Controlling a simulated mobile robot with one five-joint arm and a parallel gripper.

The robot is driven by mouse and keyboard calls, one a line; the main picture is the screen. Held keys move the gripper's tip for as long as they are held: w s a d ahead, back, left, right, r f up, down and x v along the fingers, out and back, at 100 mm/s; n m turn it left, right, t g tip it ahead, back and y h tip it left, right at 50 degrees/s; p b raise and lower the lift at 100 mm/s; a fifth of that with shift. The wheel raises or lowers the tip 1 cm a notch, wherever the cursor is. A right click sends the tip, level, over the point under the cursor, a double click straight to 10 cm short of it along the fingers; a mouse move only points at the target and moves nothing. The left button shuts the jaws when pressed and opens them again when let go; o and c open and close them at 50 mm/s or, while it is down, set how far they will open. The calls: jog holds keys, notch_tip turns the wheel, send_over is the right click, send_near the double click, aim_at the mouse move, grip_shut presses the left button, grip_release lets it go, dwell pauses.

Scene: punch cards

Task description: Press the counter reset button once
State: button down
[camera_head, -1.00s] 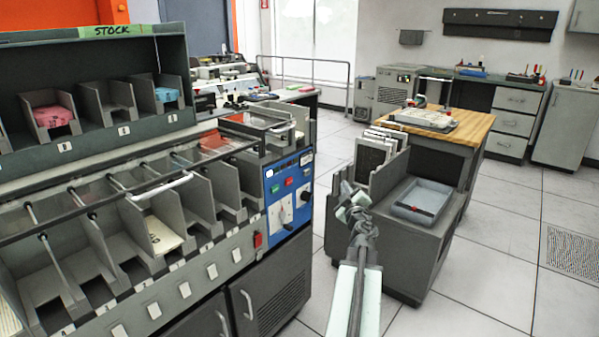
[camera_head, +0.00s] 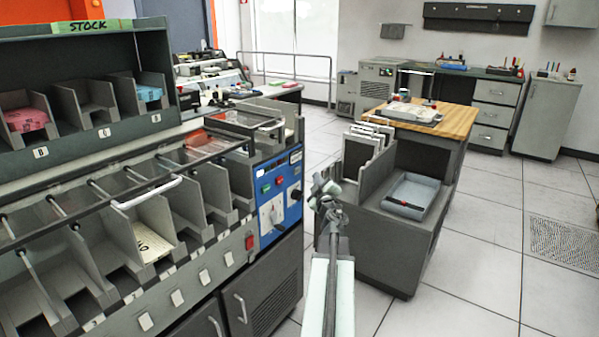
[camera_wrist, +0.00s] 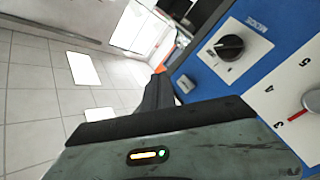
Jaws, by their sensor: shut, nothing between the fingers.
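The blue control panel (camera_head: 281,203) is on the right end of the grey card machine. It bears a small green button (camera_head: 266,188), a red button (camera_head: 278,181), a white dial plate (camera_head: 271,214) and a dark knob (camera_head: 296,194). I cannot read which button is the counter reset. My gripper (camera_head: 324,186) is shut and empty, just right of the panel in the head view and apart from it in that picture. In the wrist view, the panel fills the right side, with a black knob (camera_wrist: 229,47) and a white numbered dial (camera_wrist: 290,100) with a red pointer.
A red switch (camera_head: 249,241) sits on the machine's lower front edge. A clear cover with a white handle (camera_head: 147,192) lies over the card pockets. A grey cart with a blue-grey tray (camera_head: 424,190) stands right of my arm. Open tiled floor (camera_head: 480,265) lies further right.

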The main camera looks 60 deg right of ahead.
jog(key=shift+w, duration=2.3)
jog(key=shift+w, duration=0.35)
jog(key=shift+w, duration=0.5)
dwell(0.7)
dwell(0.3)
jog(key=shift+s, duration=0.9)
jog(key=s, duration=0.5)
